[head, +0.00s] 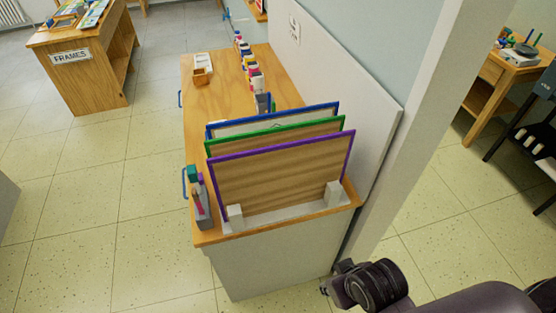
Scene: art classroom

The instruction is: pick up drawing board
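Several drawing boards stand upright, one behind another, in a white rack (285,213) at the near end of a wooden-topped cabinet. The front drawing board (280,180) has a purple frame and a brown face. Behind it are a green-framed board (270,133) and a blue-framed board (262,117), both mostly hidden. Part of my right arm shows at the bottom right, in front of the cabinet's right corner and apart from the boards. No gripper fingers can be made out on it. My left gripper is not in view.
The cabinet top (215,100) holds a row of coloured bottles (252,75) and a small brown box (201,77). A white panel (345,95) and wall edge stand close right of the boards. A FRAMES table (95,70) is at back left.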

